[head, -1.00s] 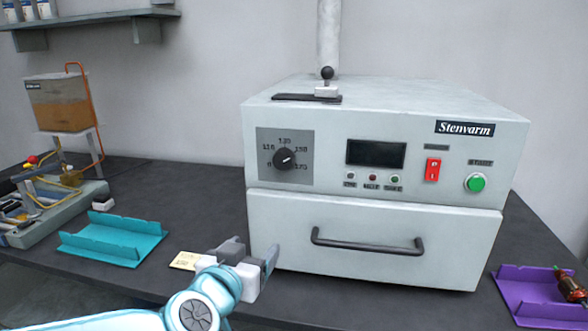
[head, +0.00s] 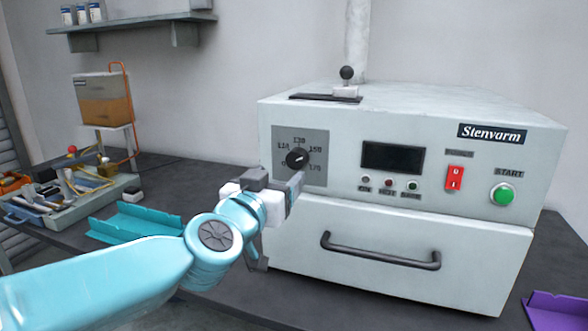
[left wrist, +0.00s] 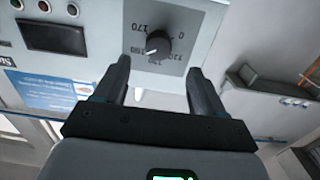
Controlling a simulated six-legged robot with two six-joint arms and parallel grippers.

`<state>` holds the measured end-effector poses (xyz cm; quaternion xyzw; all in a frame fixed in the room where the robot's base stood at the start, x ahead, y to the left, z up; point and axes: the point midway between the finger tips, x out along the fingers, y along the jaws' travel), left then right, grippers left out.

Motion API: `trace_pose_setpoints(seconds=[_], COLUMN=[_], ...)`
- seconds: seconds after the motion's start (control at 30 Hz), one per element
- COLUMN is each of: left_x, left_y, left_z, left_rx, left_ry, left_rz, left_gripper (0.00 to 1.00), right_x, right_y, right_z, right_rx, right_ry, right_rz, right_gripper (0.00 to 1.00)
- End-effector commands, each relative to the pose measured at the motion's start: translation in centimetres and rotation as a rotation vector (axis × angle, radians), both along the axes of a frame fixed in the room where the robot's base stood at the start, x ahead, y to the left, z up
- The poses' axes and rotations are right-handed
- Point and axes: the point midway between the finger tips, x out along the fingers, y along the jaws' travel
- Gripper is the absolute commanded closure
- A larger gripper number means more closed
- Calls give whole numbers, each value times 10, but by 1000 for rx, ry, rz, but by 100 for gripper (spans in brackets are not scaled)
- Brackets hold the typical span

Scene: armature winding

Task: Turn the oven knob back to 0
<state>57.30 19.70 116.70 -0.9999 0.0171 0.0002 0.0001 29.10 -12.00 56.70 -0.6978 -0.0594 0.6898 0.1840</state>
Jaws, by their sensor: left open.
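The oven (head: 400,235) is a pale box marked Stenvarm. Its black knob (head: 297,158) sits on a grey dial plate at the front left, with 0 at lower left and 170 at lower right. The knob's white mark points to the right side, near 150. It also shows in the left wrist view (left wrist: 158,43), just beyond the fingertips. My left gripper (head: 292,190) is just below the dial, apart from the knob. Its two fingers (left wrist: 160,70) are open with nothing between them. My right gripper is out of view.
The oven's drawer handle (head: 380,252), red switch (head: 455,178) and green start button (head: 503,194) are to the right. A teal tray (head: 135,222) lies on the dark table at left. A purple tray (head: 556,311) is at lower right. A shelf hangs at upper left.

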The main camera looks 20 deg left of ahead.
Motion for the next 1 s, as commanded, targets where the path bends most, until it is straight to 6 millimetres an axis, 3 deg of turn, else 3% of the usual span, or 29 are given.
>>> trace_pose_setpoints(seconds=[0.1, 0.33, 0.5, 0.77, 0.93, 1.0], left_x=[30, 68, 79, 80, 79, 79], left_y=[-2, -4, -6, -7, -6, -6], left_z=[-2, 0, 0, 0, 0, 0], left_rx=[0, -2, -1, -1, -1, -1], left_ry=[2, 1, 1, 0, 0, 0], left_rz=[0, 1, 0, 0, 0, 0], left_gripper=[30, 30, 30, 30, 85, 86], right_x=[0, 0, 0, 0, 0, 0], right_y=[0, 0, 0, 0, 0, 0], right_z=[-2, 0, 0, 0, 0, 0], right_rx=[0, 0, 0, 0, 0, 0], right_ry=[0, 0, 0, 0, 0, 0], right_rz=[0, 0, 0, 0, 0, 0], right_gripper=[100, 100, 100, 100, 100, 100])
